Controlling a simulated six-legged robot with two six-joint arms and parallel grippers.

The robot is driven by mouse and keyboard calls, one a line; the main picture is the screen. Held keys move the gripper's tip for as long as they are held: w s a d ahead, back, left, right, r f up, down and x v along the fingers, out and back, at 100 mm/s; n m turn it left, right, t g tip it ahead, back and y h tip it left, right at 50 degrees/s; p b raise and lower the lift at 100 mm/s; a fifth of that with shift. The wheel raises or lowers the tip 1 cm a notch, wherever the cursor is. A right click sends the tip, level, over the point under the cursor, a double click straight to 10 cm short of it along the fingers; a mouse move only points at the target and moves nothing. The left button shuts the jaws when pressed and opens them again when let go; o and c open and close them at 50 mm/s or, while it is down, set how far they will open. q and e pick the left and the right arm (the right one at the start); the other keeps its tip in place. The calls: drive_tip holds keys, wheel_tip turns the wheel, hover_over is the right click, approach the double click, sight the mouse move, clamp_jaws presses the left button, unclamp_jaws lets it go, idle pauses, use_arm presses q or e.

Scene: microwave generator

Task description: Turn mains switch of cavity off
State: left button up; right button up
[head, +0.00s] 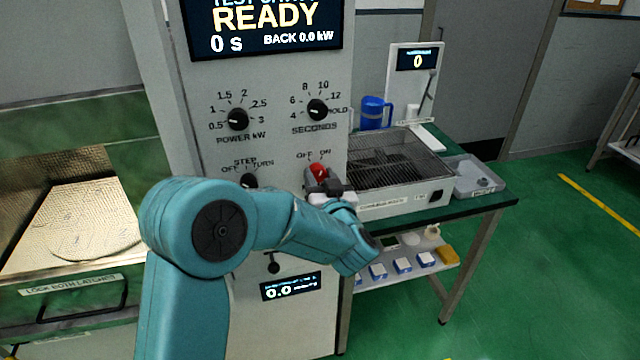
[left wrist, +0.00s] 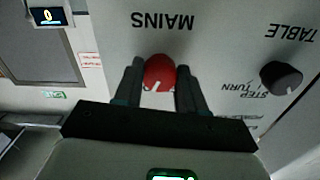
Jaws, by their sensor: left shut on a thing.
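The red mains switch knob (head: 317,170) is on the grey panel, just below the OFF and ON labels (head: 314,155). In the left wrist view, which shows the panel upside down, the red knob (left wrist: 159,70) lies near the MAINS label (left wrist: 162,20). A white pointer mark shows at its lower edge. My left gripper (head: 321,180) is at the switch, its two fingers on either side of the knob and shut on it. The gripper partly covers the knob in the head view, so its exact setting is hard to tell there. My right gripper is not in view.
The black step/turn table knob (head: 249,181) sits left of the mains switch, partly behind my left arm. Power (head: 238,118) and seconds (head: 317,110) knobs are above. The display (head: 265,25) reads READY.

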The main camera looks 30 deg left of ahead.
use_arm(q)
drive_tip(key=n+b, duration=0.7)
drive_tip(key=b, duration=0.2)
drive_tip(key=shift+f+n, duration=0.2)
drive_tip(key=shift+n, duration=0.2)
drive_tip(key=shift+r+n+b, duration=0.15)
drive_tip(key=shift+n+b, duration=1.1)
drive_tip(key=shift+n, duration=0.05)
drive_tip(key=o, duration=1.1)
drive_tip(key=shift+r, duration=0.1)
drive_tip(key=b+v, duration=0.1)
drive_tip(key=v, duration=1.5)
drive_tip(key=shift+s+d, duration=0.15)
